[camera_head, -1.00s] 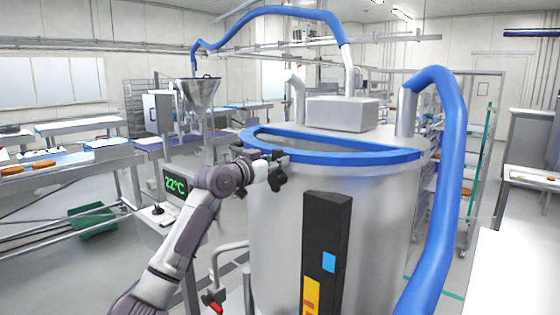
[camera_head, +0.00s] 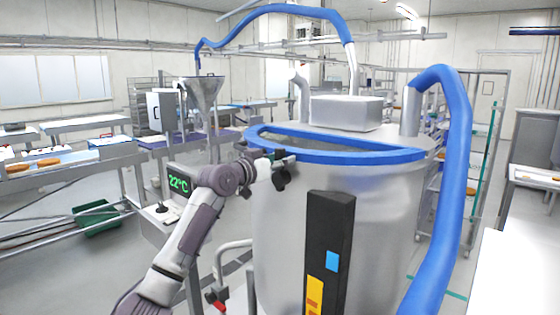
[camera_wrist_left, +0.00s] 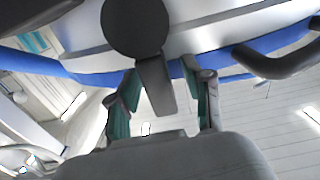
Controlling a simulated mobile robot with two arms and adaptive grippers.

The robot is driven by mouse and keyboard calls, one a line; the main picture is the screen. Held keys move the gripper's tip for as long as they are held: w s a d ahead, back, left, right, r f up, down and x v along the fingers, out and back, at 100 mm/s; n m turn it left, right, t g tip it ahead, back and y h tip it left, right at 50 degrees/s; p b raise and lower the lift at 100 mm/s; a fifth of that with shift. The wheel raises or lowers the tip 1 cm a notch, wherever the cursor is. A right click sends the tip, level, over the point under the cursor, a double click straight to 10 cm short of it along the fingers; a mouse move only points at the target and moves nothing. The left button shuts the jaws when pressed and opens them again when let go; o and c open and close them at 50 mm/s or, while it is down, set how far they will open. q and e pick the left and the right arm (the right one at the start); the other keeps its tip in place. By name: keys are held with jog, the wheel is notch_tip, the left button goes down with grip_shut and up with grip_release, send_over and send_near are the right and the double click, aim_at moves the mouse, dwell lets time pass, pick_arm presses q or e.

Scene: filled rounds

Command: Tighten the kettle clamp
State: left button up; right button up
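The kettle (camera_head: 385,205) is the large steel vessel with a blue rim band, right of centre in the head view. My left gripper (camera_head: 279,168) is at its near left side, just below the rim. In the left wrist view, a dark round knob with a short flat lever, seemingly the clamp (camera_wrist_left: 154,84), shows ahead of my left gripper (camera_wrist_left: 163,100). The lever's end lies between the two green-padded fingers, with a visible gap on each side. The fingers are open. Dark parts overlap at the gripper in the head view, so contact there is unclear. My right gripper is not in view.
A blue hose (camera_head: 452,180) runs down the kettle's right side. A black control box (camera_head: 329,245) is on its front. A display (camera_head: 179,184) reading 22°C stands left of my arm. A steel funnel (camera_head: 203,97) and work tables lie behind.

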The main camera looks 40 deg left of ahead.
pick_arm(q)
jog(key=s, duration=1.2)
jog(key=shift+a, duration=0.45)
dwell(0.9)
